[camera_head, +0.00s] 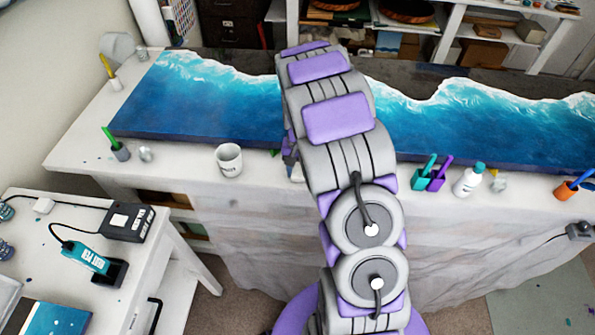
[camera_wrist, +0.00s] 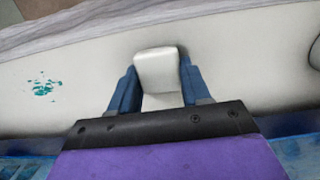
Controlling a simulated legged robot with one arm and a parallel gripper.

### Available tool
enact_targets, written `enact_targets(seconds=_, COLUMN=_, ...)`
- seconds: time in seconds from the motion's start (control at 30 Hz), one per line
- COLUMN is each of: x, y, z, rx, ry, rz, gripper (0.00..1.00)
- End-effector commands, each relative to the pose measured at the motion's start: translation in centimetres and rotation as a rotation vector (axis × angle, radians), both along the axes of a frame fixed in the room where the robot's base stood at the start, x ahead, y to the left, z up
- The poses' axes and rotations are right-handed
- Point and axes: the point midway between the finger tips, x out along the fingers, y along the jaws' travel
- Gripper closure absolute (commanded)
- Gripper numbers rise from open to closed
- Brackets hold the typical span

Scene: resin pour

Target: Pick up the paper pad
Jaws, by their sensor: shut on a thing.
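The paper pad (camera_wrist: 158,68) is a small white block in the middle of the wrist view. My gripper (camera_wrist: 157,82) has its two blue fingers on either side of the pad and is shut on it. The pad is over or on the white tabletop; I cannot tell whether it touches it. In the head view my arm hides most of the gripper, and only a small white piece, perhaps the pad (camera_head: 296,171), shows at the arm's left edge near the table's front.
A long blue wave-patterned resin slab (camera_head: 215,105) covers much of the white table. Teal and purple holders (camera_head: 430,178) and a white bottle (camera_head: 468,181) stand to the right. A teal splash (camera_wrist: 43,88) marks the tabletop.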

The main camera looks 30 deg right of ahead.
Motion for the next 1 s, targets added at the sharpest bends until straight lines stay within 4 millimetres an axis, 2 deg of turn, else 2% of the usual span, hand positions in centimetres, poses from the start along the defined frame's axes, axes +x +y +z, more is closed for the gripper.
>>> enact_targets(seconds=0.17, x=0.1, y=-0.3, z=1.0, rx=0.002, ry=-0.002, rz=-0.001, gripper=0.81)
enact_targets(seconds=0.4, x=0.1, y=0.2, z=3.8, rx=-0.002, ry=-0.003, rz=0.0, gripper=0.81)
enact_targets(seconds=0.67, x=-3.6, y=0.1, z=4.0, rx=-0.002, ry=0.001, rz=-0.002, gripper=0.81)
enact_targets(seconds=1.0, x=-10.9, y=-0.1, z=4.6, rx=0.004, ry=0.005, rz=-0.003, gripper=0.81)
